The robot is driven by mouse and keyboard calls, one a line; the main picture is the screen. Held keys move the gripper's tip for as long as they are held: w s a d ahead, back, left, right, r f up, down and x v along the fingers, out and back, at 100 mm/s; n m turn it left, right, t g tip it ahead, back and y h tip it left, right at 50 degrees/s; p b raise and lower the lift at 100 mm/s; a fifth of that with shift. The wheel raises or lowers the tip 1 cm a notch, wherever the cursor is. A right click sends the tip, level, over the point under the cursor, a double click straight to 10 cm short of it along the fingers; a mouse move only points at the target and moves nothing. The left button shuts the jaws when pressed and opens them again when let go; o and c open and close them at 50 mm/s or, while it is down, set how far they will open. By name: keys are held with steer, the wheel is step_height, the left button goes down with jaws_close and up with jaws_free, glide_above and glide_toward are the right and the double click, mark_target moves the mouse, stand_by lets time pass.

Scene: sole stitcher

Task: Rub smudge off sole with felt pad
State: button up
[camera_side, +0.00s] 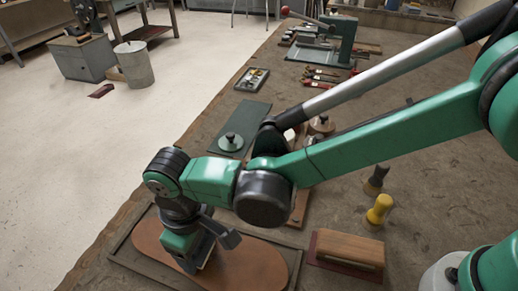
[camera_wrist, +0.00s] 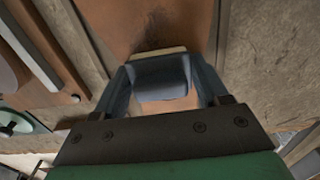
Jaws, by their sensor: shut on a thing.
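The sole (camera_side: 255,264), a smooth orange-brown shape, lies flat in a shallow wooden tray (camera_side: 121,257); it also shows in the wrist view (camera_wrist: 190,22). My gripper (camera_side: 192,262) is low over the middle of the sole. In the wrist view my gripper (camera_wrist: 160,88) is shut on the felt pad (camera_wrist: 160,78), a dark blue-grey block with a pale cream edge. A faint dark smudge (camera_wrist: 152,38) shows on the sole just beyond the pad. I cannot tell whether the pad touches the sole. My gripper hides part of the sole in the side view.
A wooden block on a reddish base (camera_side: 348,250) sits right of the tray. A green mat (camera_side: 245,114) with a round weight (camera_side: 231,142) lies farther back. The bench's left edge is close to the tray.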

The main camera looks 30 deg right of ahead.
mark_target(245, 267)
steer(key=shift+w+a, duration=0.55)
steer(key=shift+w, duration=0.05)
steer(key=shift+s+d+f, duration=0.1)
steer(key=shift+s+d, duration=2.95)
steer(key=shift+d, duration=0.15)
steer(key=shift+w+a, duration=3.05)
steer(key=shift+r, duration=4.15)
